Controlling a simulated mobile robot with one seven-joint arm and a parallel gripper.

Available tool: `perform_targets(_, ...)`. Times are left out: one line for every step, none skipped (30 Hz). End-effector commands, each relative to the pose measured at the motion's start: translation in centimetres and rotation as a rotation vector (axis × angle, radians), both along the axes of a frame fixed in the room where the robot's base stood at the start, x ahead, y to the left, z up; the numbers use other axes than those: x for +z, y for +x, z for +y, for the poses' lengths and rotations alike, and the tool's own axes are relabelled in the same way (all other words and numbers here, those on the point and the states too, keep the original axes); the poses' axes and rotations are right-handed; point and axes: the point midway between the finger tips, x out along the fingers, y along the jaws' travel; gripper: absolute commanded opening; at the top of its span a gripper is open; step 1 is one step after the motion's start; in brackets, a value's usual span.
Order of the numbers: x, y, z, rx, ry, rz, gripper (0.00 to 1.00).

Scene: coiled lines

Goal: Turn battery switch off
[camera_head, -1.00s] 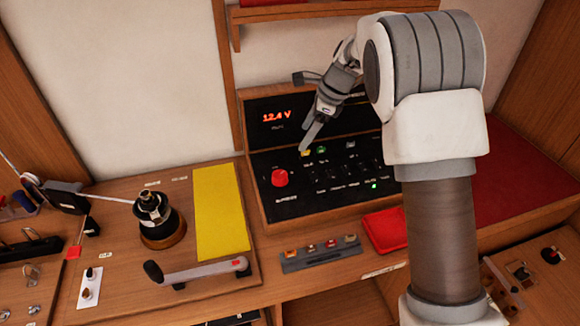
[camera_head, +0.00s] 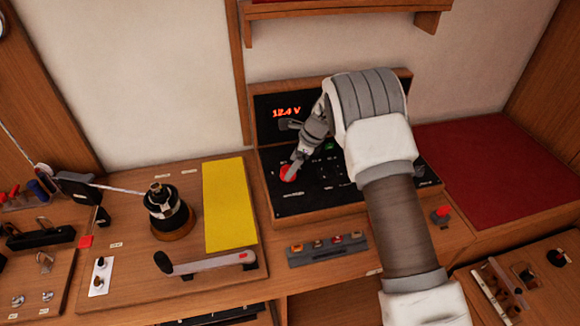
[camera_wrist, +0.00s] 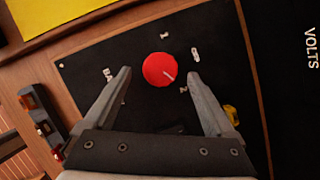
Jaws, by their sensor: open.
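The battery switch is a round red knob (camera_head: 288,173) at the left of the black panel (camera_head: 300,204). In the wrist view the red knob (camera_wrist: 160,69) lies ahead of and between my open fingers, with a pale pointer line and marks around it, including 1 and 2. The pointer aims toward the lower right, near the 2. My gripper (camera_wrist: 165,88) is open and empty, its two fingers on either side of the knob in the picture. In the head view my gripper (camera_head: 292,172) partly covers the knob. Contact cannot be told.
A red display (camera_head: 287,112) reads 12.4 V above the panel. A yellow sheet (camera_head: 228,205), a winch (camera_head: 168,212) and its handle (camera_head: 207,262) are to the left. A strip of small coloured parts (camera_head: 328,247) lies in front. A red cushion (camera_head: 485,180) is at the right.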

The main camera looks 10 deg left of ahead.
Motion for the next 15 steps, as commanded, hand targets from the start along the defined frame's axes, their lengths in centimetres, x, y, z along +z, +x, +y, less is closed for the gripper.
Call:
perform_targets(-0.6, 0.0, 0.3, 0.001, 0.000, 0.001, 0.90)
perform_targets(-0.9, 0.0, 0.4, 0.002, 0.000, 0.001, 0.90)
perform_targets(-1.2, 0.1, 0.6, 0.001, 0.000, 0.001, 0.90)
perform_targets(-1.5, 0.1, 0.7, 0.001, 0.001, 0.001, 0.90)
perform_targets(-1.7, 0.1, 0.8, 0.001, 0.001, 0.001, 0.90)
perform_targets(-1.9, 0.1, 0.9, 0.000, 0.001, 0.001, 0.90)
perform_targets(-2.0, 0.1, 0.9, 0.000, 0.001, 0.000, 0.90)
perform_targets(-2.1, 0.1, 1.0, 0.000, 0.001, 0.000, 0.90)
perform_targets(-2.2, 0.2, 1.0, 0.001, 0.001, -0.001, 0.90)
perform_targets(-2.2, 0.2, 1.0, 0.001, 0.001, -0.001, 0.90)
perform_targets(-2.2, 0.2, 1.0, 0.001, 0.001, -0.001, 0.90)
perform_targets(-2.2, 0.2, 1.0, 0.001, 0.001, -0.001, 0.90)
perform_targets(-2.2, 0.2, 1.0, 0.001, 0.001, -0.001, 0.90)
perform_targets(-2.2, 0.2, 1.0, 0.001, 0.001, -0.001, 0.90)
perform_targets(-2.2, 0.2, 1.0, 0.001, 0.001, -0.001, 0.90)
